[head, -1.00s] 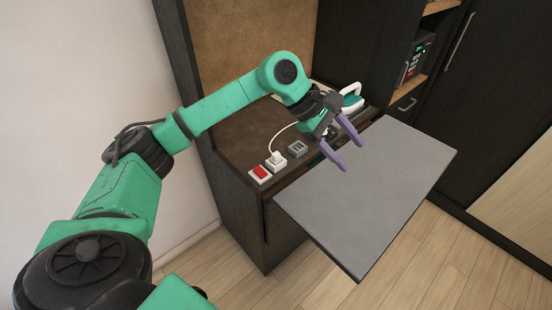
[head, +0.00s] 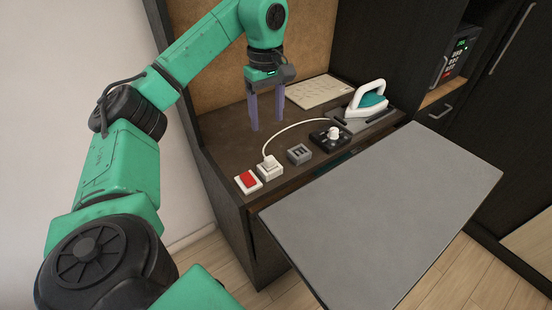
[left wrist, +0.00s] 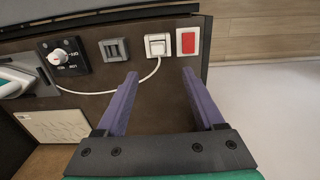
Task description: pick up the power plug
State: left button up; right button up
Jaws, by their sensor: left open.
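The white power plug (head: 269,161) sits on a white socket plate (head: 272,173) on the dark counter, with a white cord curving from it towards the iron. In the left wrist view the plug (left wrist: 157,46) shows at the top, roughly in line with the gap between my fingers. My left gripper (head: 267,124) is open and empty, its purple fingers pointing down behind the plug, apart from it. It also shows in the left wrist view (left wrist: 160,73). My right gripper is not in view.
A red switch (head: 248,181) is left of the plug. A grey block (head: 299,154), a black dial panel (head: 330,138) and an iron (head: 368,98) stand to the right. A paper card (head: 317,92) lies behind. A grey board (head: 385,215) juts out in front.

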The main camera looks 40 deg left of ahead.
pick_arm(q)
jog(key=b, duration=0.4)
send_over(269, 158)
notch_tip(269, 158, down, 7)
jog(key=shift+s+d+r, duration=0.1)
jog(key=shift+s+d, duration=0.05)
notch_tip(269, 158, down, 8)
jog(key=shift+r+p, duration=0.1)
jog(key=shift+p, duration=0.6)
grip_shut()
